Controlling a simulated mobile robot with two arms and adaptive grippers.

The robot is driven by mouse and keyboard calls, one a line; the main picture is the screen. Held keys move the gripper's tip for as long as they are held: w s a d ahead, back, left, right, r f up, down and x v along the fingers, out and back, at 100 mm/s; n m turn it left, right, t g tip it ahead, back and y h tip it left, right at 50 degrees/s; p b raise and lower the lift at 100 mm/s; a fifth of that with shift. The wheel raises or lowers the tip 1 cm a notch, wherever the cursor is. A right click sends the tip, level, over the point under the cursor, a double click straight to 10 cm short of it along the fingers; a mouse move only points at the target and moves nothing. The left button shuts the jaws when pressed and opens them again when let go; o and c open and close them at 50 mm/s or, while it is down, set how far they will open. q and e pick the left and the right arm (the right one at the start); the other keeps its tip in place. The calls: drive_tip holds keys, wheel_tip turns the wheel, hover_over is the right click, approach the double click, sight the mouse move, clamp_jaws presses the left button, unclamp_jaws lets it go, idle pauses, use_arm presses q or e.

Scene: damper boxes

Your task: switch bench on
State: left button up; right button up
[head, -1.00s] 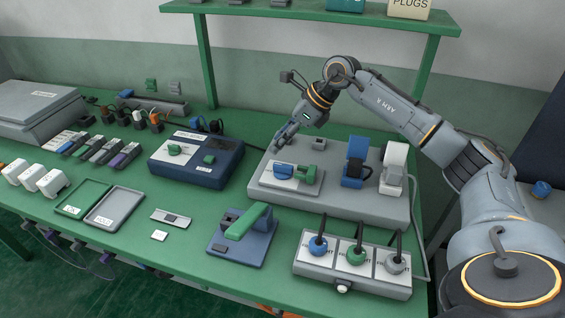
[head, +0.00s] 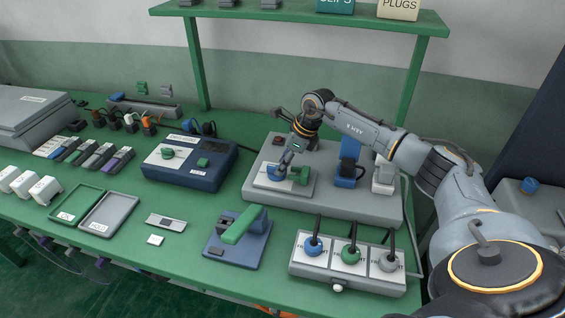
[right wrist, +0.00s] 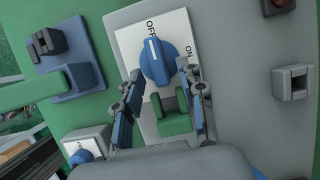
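The bench switch is a blue rotary knob (right wrist: 160,62) on a white plate (right wrist: 128,40) marked OFF and ON. Its white line points towards OFF. In the head view the knob (head: 273,172) sits on the grey bench unit (head: 340,208), partly behind my gripper. A green block-shaped part (right wrist: 175,120) is beside the knob; it also shows in the head view (head: 304,175). My right gripper (right wrist: 164,76) is open, with its fingertips on either side of the knob's lower part and apart from it. Whether they touch the plate cannot be told. My left gripper is not in view.
Blue and grey upright parts (head: 347,170) stand on the unit to the right. A red button (right wrist: 277,4) and a grey socket (right wrist: 292,84) are at the right of the wrist view. A box with three knobs (head: 340,283) and a blue fixture with green lever (head: 238,232) are in front.

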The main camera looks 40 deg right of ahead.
drive_tip(key=shift+w+a+f, duration=0.15)
drive_tip(key=shift+f, duration=0.35)
clamp_jaws()
